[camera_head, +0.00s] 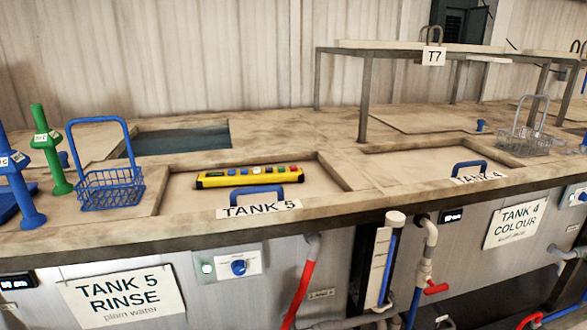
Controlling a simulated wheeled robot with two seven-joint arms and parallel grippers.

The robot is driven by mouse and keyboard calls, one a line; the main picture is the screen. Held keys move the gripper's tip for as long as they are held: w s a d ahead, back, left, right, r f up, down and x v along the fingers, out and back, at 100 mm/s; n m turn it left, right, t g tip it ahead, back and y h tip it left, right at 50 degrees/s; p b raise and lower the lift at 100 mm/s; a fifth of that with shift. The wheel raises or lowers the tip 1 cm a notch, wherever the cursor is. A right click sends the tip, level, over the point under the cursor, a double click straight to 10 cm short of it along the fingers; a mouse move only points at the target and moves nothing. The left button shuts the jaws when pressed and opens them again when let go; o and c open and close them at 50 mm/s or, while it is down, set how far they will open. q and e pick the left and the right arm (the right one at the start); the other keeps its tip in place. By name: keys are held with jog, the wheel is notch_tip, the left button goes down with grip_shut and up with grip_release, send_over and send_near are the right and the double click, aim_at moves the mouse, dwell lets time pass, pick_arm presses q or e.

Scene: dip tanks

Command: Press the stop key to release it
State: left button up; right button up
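A yellow control box (215,181) with a row of several small coloured keys lies on the Tank 5 lid (185,199), behind the lid's blue handle (257,190). Neither of my grippers is in view.
A blue wire basket (110,187) and green (51,150) and blue (20,190) upright posts stand at the left. An open tank of dark liquid (180,141) lies behind. A raised metal shelf (400,47) stands behind the Tank 4 lid (400,166). A wire basket (525,138) is at right.

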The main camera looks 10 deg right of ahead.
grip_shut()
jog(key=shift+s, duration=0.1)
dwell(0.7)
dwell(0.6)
